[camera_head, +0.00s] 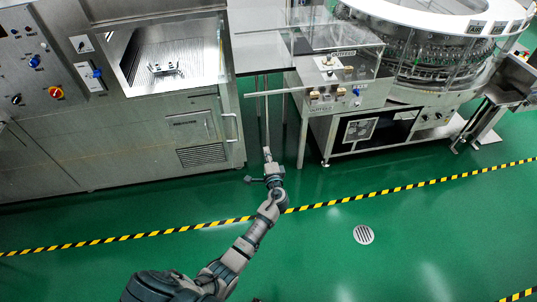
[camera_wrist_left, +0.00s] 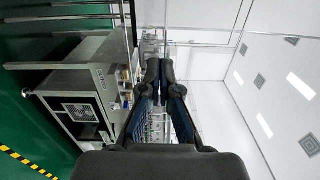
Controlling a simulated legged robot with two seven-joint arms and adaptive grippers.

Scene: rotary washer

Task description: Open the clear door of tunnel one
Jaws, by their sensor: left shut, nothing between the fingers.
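A clear panelled cover (camera_head: 308,42) stands over the small station left of the rotary washer. I take it for the clear door, but its labels are too small to read surely and I cannot tell whether it is ajar. My left gripper (camera_head: 267,153) is in front of the gap left of this station, below the cover and apart from it. In the left wrist view the left gripper (camera_wrist_left: 160,68) has its fingers together and empty. The station (camera_wrist_left: 84,100) shows there at left, turned sideways. My right gripper is in neither view.
The rotary washer (camera_head: 440,50) stands at right. A steel cabinet (camera_head: 160,130) with an open chamber fills the left. Thin rails (camera_head: 268,93) cross the gap near my left gripper. The green floor (camera_head: 450,225) in front is clear, with a striped tape line and a drain.

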